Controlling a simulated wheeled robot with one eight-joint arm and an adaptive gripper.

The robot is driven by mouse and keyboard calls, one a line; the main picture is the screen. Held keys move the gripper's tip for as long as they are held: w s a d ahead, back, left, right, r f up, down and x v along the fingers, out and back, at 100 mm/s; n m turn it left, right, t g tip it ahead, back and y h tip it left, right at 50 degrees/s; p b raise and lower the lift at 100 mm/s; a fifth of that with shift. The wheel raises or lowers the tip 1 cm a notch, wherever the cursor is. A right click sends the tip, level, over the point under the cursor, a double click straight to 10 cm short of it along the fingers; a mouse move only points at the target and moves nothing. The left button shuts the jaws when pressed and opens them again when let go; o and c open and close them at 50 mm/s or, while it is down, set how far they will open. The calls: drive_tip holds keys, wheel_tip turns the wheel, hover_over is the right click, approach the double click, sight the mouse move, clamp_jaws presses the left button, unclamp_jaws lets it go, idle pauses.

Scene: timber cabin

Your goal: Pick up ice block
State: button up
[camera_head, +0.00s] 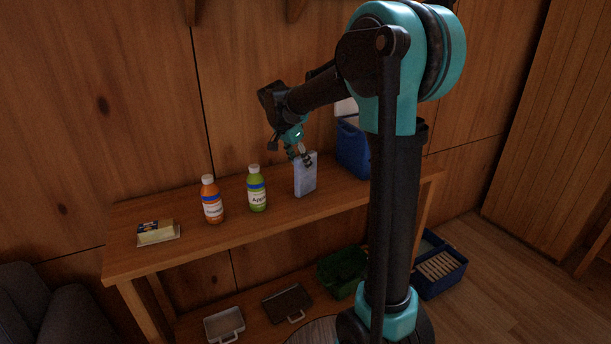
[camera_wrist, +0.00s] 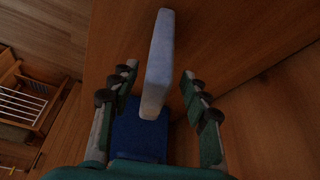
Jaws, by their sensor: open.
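The ice block (camera_head: 305,178) is a pale bluish-white slab standing upright on the wooden table (camera_head: 140,262). It also shows in the wrist view (camera_wrist: 158,62) as a narrow, tall shape between the fingers. My gripper (camera_head: 301,155) is at the top of the block in the head view. In the wrist view, my gripper (camera_wrist: 160,82) is open, with one finger on each side of the block and a gap visible on both sides. Part of the block's top is hidden by the fingers in the head view.
An orange bottle (camera_head: 211,202) and a green bottle (camera_head: 256,190) stand left of the block. A butter-like pack (camera_head: 157,233) lies farther left. A blue container (camera_head: 352,150) stands close behind on the right. Bins and trays, including a green bin (camera_head: 342,268), sit below.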

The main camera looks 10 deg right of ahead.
sight(306, 174)
drive_tip(key=x, duration=0.5)
drive_tip(key=shift+d, duration=0.2)
clamp_jaws()
